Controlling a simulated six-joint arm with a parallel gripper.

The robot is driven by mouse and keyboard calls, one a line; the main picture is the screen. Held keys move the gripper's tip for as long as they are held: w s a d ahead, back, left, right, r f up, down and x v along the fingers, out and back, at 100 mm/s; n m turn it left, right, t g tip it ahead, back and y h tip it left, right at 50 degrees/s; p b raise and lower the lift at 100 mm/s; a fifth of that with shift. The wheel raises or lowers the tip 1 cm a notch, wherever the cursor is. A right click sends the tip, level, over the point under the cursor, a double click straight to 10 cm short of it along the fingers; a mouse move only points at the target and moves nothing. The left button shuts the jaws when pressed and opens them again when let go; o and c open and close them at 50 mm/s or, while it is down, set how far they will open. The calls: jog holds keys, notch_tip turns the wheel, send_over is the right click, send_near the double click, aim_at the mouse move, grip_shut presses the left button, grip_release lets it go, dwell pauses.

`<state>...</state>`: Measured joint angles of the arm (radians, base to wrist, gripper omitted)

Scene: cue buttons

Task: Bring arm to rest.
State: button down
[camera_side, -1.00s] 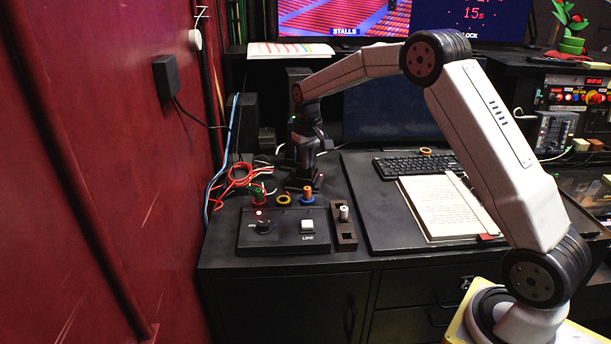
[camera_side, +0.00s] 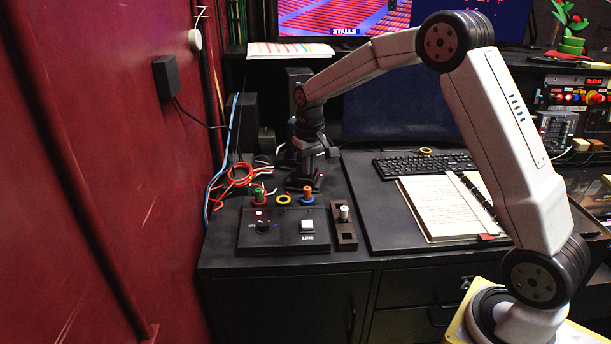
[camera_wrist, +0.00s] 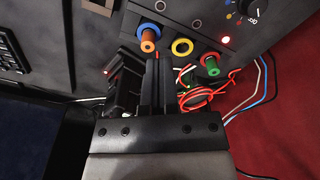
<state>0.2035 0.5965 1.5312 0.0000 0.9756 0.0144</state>
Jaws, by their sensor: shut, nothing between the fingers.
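My gripper (camera_wrist: 157,65) is shut and empty, with its dark fingers side by side in the wrist view. In the side view my gripper (camera_side: 306,184) hangs low over the back of the desk, behind the button box (camera_side: 283,241). In the wrist view the orange-and-blue peg (camera_wrist: 148,40) shows just beyond the fingertips. Whether the fingers touch the desk, I cannot tell.
The button box carries a dark knob (camera_side: 263,227) and a white button (camera_side: 307,226). A small holder (camera_side: 345,239) with a pale peg stands to its right. Red cables (camera_side: 238,176) lie left of my gripper. A keyboard (camera_side: 423,165) and an open notebook (camera_side: 440,210) lie right.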

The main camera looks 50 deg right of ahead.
jog(key=s+a+f+n+t, duration=0.1)
jog(key=s+a, duration=0.4)
jog(key=s, duration=0.6)
jog(key=s+a+f+n+t, duration=0.1)
jog(key=s+a+f, duration=0.2)
jog(key=s, duration=0.8)
jog(key=shift+s+a+n, duration=0.15)
jog(key=shift+a+n, duration=0.15)
jog(key=shift+a, duration=0.9)
